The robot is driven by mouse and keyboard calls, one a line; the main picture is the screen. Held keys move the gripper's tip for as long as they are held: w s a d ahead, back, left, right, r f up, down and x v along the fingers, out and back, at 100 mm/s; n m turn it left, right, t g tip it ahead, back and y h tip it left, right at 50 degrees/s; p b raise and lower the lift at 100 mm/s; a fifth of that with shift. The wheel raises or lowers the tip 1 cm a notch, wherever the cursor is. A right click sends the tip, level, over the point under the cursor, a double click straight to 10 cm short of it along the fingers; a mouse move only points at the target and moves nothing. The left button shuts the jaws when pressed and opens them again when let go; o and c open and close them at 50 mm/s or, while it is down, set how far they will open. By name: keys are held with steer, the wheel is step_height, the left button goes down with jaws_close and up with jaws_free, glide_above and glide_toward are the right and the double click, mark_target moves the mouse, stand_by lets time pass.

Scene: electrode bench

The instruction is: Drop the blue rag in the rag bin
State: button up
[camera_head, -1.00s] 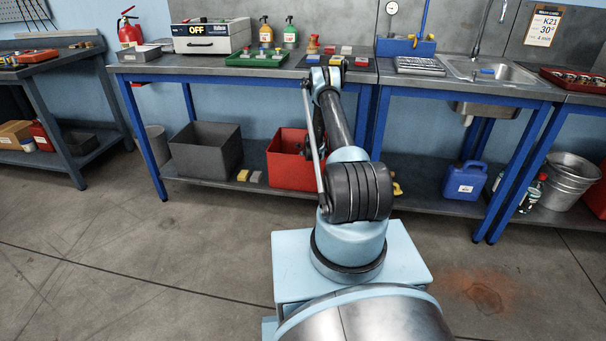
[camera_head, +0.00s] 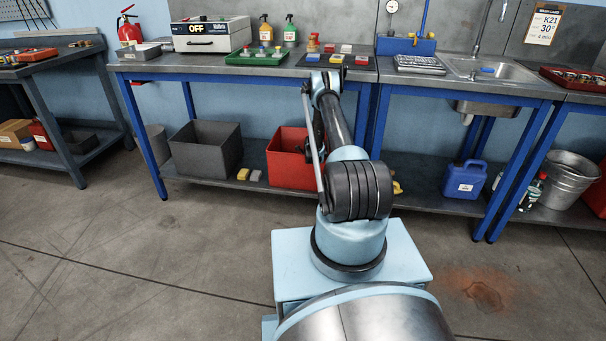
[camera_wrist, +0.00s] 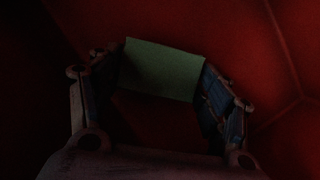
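A red bin (camera_head: 291,165) stands on the lower shelf under the bench. My gripper, at the end of the arm, is down at the bin, mostly hidden behind my arm in the head view. In the dark wrist view red walls (camera_wrist: 262,60) surround it. The two fingers of my gripper (camera_wrist: 161,85) stand wide apart. A flat green piece (camera_wrist: 162,68) shows between and beyond the fingertips; I cannot tell whether they touch it. Dark blue surfaces line the inner sides of the fingers. I make out no separate blue rag.
A grey bin (camera_head: 205,150) stands left of the red bin, with small yellow and grey blocks (camera_head: 248,175) between them. The bench edge (camera_head: 235,75) lies above. A blue canister (camera_head: 464,180) stands on the shelf to the right.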

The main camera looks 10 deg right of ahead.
steer(key=o, duration=0.4)
steer(key=shift+r, duration=0.6)
steer(key=shift+v, duration=3.75)
